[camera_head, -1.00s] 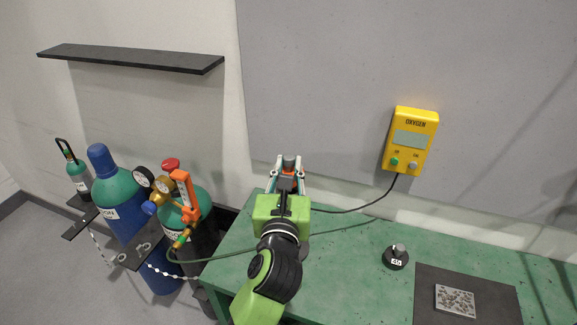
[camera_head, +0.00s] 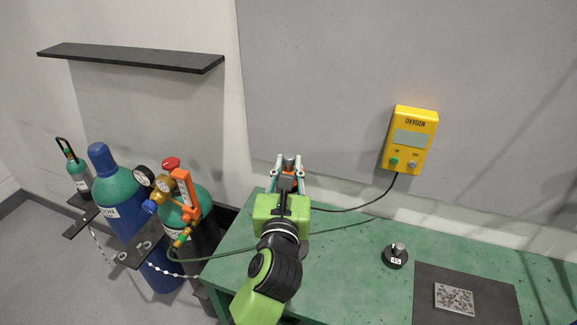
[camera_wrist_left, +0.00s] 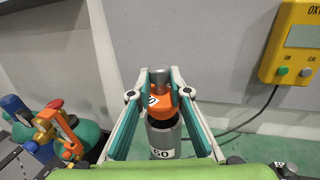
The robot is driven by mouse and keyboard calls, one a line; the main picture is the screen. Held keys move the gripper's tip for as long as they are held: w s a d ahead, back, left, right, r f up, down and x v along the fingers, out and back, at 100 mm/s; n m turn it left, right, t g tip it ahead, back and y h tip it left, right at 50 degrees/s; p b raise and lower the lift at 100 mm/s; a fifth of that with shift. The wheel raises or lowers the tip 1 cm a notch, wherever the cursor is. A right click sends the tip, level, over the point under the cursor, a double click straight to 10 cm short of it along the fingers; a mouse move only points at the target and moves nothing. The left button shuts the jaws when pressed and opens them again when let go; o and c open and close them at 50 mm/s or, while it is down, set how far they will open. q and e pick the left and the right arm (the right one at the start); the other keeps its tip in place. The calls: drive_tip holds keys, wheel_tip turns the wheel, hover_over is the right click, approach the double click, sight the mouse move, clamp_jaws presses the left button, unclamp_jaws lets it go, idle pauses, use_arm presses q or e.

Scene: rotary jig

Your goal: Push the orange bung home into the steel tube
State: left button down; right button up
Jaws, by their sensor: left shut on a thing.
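My left gripper (camera_head: 290,168) is shut on the orange bung (camera_wrist_left: 160,104), which has a grey metal knob (camera_wrist_left: 160,78) on top. The left wrist view shows the gripper's fingertips (camera_wrist_left: 160,88) on either side of it. The steel tube (camera_wrist_left: 164,138) stands upright just below the bung, with a white number label. Part of its dark mouth shows under the bung. I cannot tell whether the bung's lower end is inside the mouth. In the head view my gripper and arm hide most of the tube.
The green bench (camera_head: 345,262) carries a dark knobbed weight (camera_head: 395,256) and a black mat (camera_head: 425,300) with a speckled plate (camera_head: 454,299). A yellow oxygen box (camera_head: 410,140) hangs on the wall behind. Gas cylinders (camera_head: 125,200) stand at left, with a hose running to the bench.

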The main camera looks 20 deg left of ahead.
idle(0.3)
use_arm(q)
drive_tip(key=shift+f+b, duration=1.5)
drive_tip(key=shift+f, duration=0.8)
drive_tip(key=c, duration=1.8)
unclamp_jaws()
drive_tip(key=v, duration=1.2)
drive_tip(key=shift+r, duration=0.1)
